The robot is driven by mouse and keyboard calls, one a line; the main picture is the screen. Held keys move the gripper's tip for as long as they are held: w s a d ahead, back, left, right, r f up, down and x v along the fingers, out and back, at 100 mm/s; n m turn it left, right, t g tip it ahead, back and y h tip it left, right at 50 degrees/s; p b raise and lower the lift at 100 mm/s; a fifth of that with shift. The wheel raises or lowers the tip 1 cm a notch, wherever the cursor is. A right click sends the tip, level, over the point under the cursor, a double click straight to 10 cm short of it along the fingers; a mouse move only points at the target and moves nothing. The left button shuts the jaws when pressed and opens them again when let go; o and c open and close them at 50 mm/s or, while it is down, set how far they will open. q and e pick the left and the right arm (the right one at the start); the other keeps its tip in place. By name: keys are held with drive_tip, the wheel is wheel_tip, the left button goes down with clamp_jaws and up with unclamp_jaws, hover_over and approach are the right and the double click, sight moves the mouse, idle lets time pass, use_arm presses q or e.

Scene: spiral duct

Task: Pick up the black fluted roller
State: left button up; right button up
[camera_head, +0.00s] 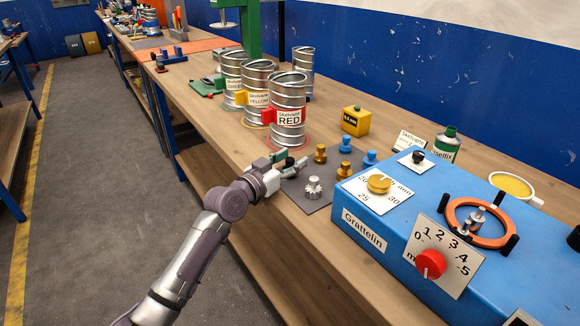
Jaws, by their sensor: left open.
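My left gripper (290,163) is open over the left edge of a dark grey mat (327,197) on the wooden bench. A small dark piece (289,161), seemingly the black fluted roller, shows between or just behind its fingers. The fingers hide much of it, so its flutes and any contact cannot be made out. A silver fluted roller (313,188) stands on the mat close in front of the gripper. Brass rollers (320,154) and blue rollers (370,158) stand on the mat farther back and to the right. My right gripper is not in view.
A blue machine (375,232) labelled Grattelin stands right of the mat, with knobs and a dial on it. Metal spiral ducts (288,115) labelled RED, YELLOW and GREEN stand behind the gripper. A yellow block (355,121) and a green-topped can (446,145) stand farther back.

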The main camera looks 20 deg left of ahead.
use_arm(q)
clamp_jaws()
drive_tip(key=shift+r, duration=0.1)
